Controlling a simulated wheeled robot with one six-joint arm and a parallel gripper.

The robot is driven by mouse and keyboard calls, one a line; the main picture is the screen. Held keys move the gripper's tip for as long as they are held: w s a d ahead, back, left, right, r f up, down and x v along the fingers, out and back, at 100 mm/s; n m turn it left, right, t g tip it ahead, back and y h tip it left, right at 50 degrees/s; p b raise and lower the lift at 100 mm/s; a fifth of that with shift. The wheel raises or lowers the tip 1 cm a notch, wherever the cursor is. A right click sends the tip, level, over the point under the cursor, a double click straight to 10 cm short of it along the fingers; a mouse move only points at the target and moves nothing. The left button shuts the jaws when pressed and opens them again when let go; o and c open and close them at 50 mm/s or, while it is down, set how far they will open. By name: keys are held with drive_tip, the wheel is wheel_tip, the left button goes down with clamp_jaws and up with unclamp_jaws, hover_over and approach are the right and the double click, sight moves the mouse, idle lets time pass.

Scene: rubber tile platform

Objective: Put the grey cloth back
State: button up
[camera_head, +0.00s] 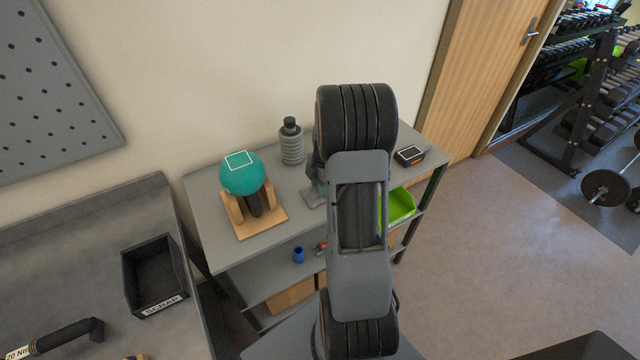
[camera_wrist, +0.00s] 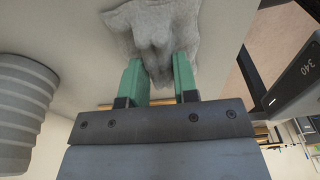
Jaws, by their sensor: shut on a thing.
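The grey cloth (camera_wrist: 150,28) is bunched between the green fingers of my gripper (camera_wrist: 158,72) in the wrist view. My gripper is shut on it, and the cloth's crumpled folds spread out beyond the fingertips over a pale grey surface. In the head view a small part of the cloth (camera_head: 311,199) shows at the grey shelf top, just left of my arm. My arm hides most of the gripper there, with a bit of green finger showing. I cannot tell whether the cloth rests on the surface or hangs just above it.
On the shelf unit (camera_head: 217,200) stand a teal ball (camera_head: 242,178) on a wooden stand, a ribbed grey bottle (camera_head: 291,146) and a small black device (camera_head: 409,155). A green bin (camera_head: 401,207) sits lower right. A black scrap bin (camera_head: 154,274) stands on the left bench.

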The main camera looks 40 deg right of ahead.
drive_tip(key=shift+f, duration=0.1)
drive_tip(key=shift+f, duration=0.15)
drive_tip(key=o, duration=1)
wheel_tip(320, 180, up, 12)
drive_tip(key=d, duration=0.1)
drive_tip(key=shift+s+a+r+m+t+h, duration=0.25)
drive_tip(key=shift+s+a+r+m+t, duration=0.5)
drive_tip(key=shift+s+a+m, duration=1.9)
drive_tip(key=shift+s+a+r+m+t+h, duration=0.2)
drive_tip(key=shift+s+a+r+m+t, duration=0.85)
drive_tip(key=shift+a+m, duration=2.7)
drive_tip(key=shift+s+a+r+m+t+h, duration=0.1)
drive_tip(key=shift+s+a+r+m+h, duration=0.3)
drive_tip(key=shift+s+a+m, duration=3)
